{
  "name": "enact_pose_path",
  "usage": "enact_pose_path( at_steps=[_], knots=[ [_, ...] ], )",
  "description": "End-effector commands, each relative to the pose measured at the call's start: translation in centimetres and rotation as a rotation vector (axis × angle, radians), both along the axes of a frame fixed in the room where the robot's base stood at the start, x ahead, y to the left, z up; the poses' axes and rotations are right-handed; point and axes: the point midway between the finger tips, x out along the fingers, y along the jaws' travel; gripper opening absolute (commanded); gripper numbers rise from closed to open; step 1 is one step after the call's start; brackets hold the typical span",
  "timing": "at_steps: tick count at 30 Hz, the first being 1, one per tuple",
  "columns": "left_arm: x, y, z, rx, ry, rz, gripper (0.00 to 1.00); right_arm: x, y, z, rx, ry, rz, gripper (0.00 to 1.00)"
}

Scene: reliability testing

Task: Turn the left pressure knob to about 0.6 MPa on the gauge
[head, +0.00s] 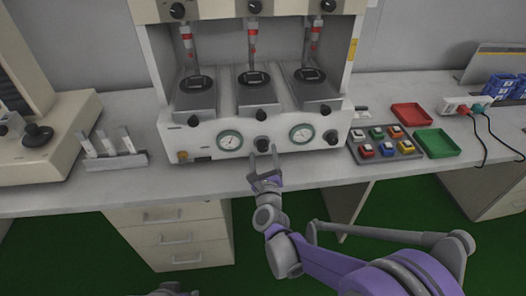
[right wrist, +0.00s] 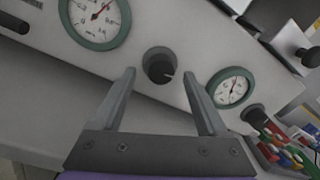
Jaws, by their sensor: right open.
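The left pressure knob (head: 262,143) is a dark round knob on the white machine's front panel, just right of the left gauge (head: 229,141). My right gripper (head: 264,151) is open and empty in front of this knob. In the right wrist view the knob (right wrist: 158,65) shows between the two fingertips (right wrist: 159,77), with gaps on both sides. The fingers do not appear to touch it; the remaining depth is hard to tell. The left gauge (right wrist: 95,18) has a green rim and a red needle pointing to the upper right.
A right gauge (head: 301,133) and right knob (head: 331,137) sit on the same panel. A tray of coloured buttons (head: 384,145), a red tray (head: 411,114) and a green tray (head: 437,143) lie to the right. A rack (head: 113,160) stands at left. The bench front is clear.

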Motion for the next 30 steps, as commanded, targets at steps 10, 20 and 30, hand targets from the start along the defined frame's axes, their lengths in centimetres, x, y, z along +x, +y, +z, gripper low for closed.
enact_pose_path(
  at_steps=[10, 20, 30],
  knots=[
    [0.0, 0.0, 0.4, 0.000, -0.001, 0.000, 0.50, -6.9, -0.1, -0.1, 0.001, 0.000, 0.002, 0.76],
    [0.0, 0.0, 0.4, 0.000, -0.002, 0.000, 0.50, -9.0, -0.3, -0.1, 0.000, 0.000, -0.001, 0.76],
    [0.0, 0.0, 0.4, 0.000, -0.002, 0.000, 0.50, -8.9, -0.3, -0.1, 0.000, 0.000, 0.000, 0.76]
  ],
)
